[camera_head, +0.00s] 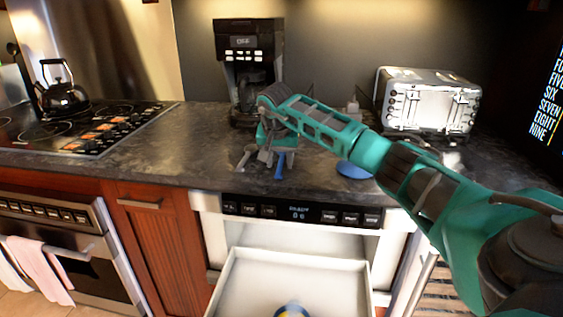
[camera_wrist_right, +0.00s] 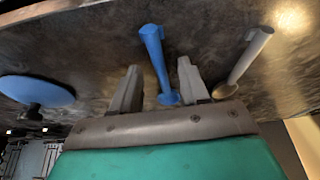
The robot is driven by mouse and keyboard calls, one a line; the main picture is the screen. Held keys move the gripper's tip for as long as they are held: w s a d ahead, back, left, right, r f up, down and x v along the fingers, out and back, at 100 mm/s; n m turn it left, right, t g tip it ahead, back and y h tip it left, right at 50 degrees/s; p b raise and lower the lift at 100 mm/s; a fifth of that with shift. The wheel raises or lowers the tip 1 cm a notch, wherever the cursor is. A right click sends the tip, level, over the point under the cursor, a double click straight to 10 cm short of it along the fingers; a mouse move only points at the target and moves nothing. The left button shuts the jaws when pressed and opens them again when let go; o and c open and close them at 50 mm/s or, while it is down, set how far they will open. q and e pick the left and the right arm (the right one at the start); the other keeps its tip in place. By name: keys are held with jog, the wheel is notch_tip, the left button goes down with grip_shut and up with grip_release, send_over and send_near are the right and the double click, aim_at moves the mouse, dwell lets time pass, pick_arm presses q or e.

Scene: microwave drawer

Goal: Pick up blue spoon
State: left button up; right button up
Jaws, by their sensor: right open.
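The blue spoon (camera_wrist_right: 155,58) lies on the dark countertop. In the right wrist view it runs between the two fingers of my right gripper (camera_wrist_right: 157,88), which is open, with a finger on each side and clear gaps to the spoon. In the head view the spoon (camera_head: 280,163) shows just below the right gripper (camera_head: 266,158), near the counter's front edge. From these views I cannot tell how far the fingers are above the counter. My left gripper is not in view.
A grey utensil (camera_wrist_right: 242,62) lies right of the spoon in the wrist view. A blue round object (camera_head: 353,170) sits at the right. A coffee maker (camera_head: 247,65) and toaster (camera_head: 428,102) stand behind. The open microwave drawer (camera_head: 262,262) juts out below the counter (camera_head: 165,160).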

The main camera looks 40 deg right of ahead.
jog(key=shift+w+d+f, duration=0.1)
jog(key=shift+f, duration=0.2)
jog(key=shift+c, duration=0.3)
grip_shut()
